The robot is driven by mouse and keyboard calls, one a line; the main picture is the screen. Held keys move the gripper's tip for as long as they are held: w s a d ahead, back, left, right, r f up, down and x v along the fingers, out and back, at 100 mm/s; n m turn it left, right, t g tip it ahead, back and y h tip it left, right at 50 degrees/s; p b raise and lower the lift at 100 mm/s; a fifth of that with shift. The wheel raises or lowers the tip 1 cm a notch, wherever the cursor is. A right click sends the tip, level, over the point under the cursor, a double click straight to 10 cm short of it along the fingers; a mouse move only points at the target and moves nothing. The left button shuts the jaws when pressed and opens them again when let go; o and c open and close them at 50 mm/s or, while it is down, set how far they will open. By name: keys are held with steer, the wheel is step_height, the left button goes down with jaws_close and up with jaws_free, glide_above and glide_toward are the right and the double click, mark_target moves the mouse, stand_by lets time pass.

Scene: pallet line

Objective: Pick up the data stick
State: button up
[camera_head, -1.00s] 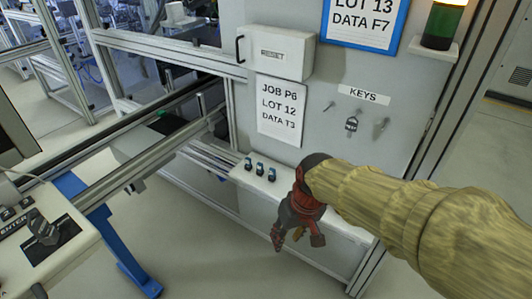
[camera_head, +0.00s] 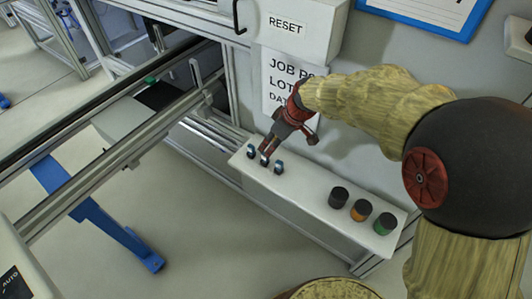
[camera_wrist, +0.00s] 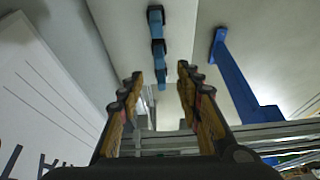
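The stick nearest the fingers is partly unclear.
Dark, orange-banded and green-banded cylinders (camera_head: 360,210) stand at the ledge's right end. A RESET box (camera_head: 290,27) and a JOB sheet (camera_head: 280,75) are on the panel behind. Conveyor rails (camera_head: 120,155) run at the left; a blue leg (camera_head: 95,215) stands on open floor.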

mark_target(265, 159)
steer(key=shift+b+x, duration=1.4)
steer(key=shift+x, duration=2.6)
steer(key=shift+d, duration=0.1)
steer(key=shift+s, duration=0.1)
steer(key=shift+c, duration=0.8)
jaws_close()
